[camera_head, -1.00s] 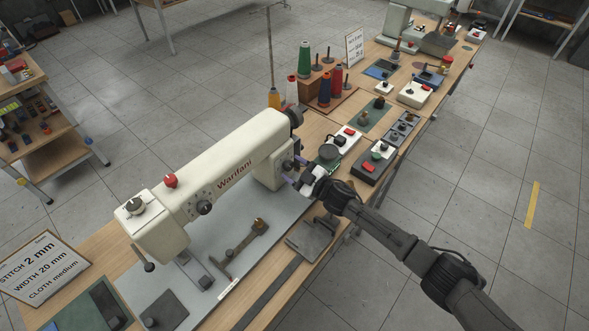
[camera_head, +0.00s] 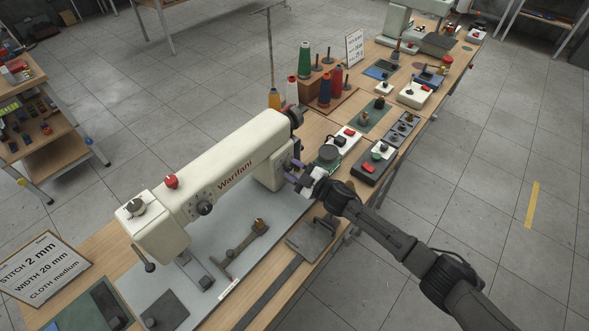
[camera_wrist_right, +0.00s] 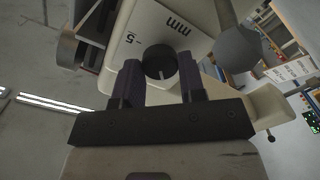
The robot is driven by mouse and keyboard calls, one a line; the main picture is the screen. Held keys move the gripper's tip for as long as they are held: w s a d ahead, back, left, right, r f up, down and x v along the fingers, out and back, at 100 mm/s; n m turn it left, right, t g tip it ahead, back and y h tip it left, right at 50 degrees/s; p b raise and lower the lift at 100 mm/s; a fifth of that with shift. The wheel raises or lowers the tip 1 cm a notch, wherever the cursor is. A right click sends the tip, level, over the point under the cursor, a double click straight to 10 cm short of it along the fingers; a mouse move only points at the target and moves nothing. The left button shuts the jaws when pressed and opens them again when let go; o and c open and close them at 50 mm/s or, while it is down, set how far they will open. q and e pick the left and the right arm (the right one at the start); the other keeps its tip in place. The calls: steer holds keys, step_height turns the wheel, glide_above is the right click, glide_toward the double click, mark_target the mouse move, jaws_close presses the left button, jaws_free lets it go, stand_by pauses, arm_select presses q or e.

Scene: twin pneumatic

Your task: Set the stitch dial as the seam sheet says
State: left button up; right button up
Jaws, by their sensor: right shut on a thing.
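The seam sheet (camera_head: 42,265) stands at the front left and reads STITCH 2 mm, WIDTH 20 mm, CLOTH medium. The cream sewing machine (camera_head: 235,165) stands on the table. My right gripper (camera_head: 293,171) is at the machine's right end. In the right wrist view, its purple fingers (camera_wrist_right: 161,78) are shut on the sides of a round black dial (camera_wrist_right: 160,62). The white face beside the dial shows "mm" and a 5; the rest of the scale is hidden. A pale mark shows on the dial, but its setting cannot be read. My left gripper is out of view.
Thread cones (camera_head: 305,62) stand behind the machine. Boxes with red buttons (camera_head: 368,168) stand right of my right gripper. A grey plate (camera_head: 310,240) lies near the table's front edge. A second sheet (camera_head: 354,47) stands farther back.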

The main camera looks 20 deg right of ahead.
steer(key=n, duration=0.4)
steer(key=shift+n, duration=0.3)
arm_select(q)
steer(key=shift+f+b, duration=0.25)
steer(key=shift+b, duration=0.05)
arm_select(e)
steer(key=shift+n, duration=2.5)
steer(key=o, duration=0.9)
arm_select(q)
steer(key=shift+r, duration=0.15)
arm_select(e)
steer(key=shift+s+d, duration=0.35)
steer(key=shift+s, duration=0.15)
arm_select(q)
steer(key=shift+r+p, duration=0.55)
steer(key=shift+p, duration=0.2)
arm_select(e)
steer(key=v, duration=1.2)
steer(key=shift+s+d, duration=0.1)
steer(key=shift+s, duration=0.2)
